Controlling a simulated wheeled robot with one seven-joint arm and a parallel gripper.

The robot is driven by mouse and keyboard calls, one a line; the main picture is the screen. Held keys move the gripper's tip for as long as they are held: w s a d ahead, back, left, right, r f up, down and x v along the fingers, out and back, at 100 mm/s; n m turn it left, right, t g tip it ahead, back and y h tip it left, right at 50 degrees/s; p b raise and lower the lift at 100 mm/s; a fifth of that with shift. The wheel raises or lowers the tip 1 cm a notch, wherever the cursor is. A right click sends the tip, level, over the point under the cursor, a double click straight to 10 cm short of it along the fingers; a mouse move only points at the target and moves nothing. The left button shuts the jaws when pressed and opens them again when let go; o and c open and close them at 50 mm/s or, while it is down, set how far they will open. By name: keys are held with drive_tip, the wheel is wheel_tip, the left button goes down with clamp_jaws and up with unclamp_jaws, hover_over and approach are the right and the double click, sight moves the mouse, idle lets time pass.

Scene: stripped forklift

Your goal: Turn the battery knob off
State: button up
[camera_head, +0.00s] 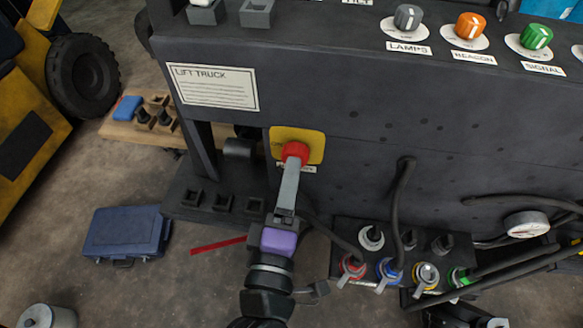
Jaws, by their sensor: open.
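The battery knob (296,149) is red and sits on a yellow square plate (315,142) on the dark front panel. A small label below it is mostly covered by my gripper, so its text cannot be read. My gripper (292,168) reaches up from below, with its grey fingers at the lower edge of the knob. The fingers are seen nearly in line, so the gap between them is hard to make out. The jaws are open. I cannot tell whether the fingers touch the knob or surround part of it.
Grey, orange and green knobs (469,26) stand on the panel's top ledge. Hoses and coloured connectors (388,271) are at the lower right of my gripper. A low bracket with square sockets (222,202) is to its left. A blue case (126,232) lies on the floor.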

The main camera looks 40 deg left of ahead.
drive_tip(key=v, duration=0.3)
drive_tip(key=shift+r, duration=0.1)
idle(0.5)
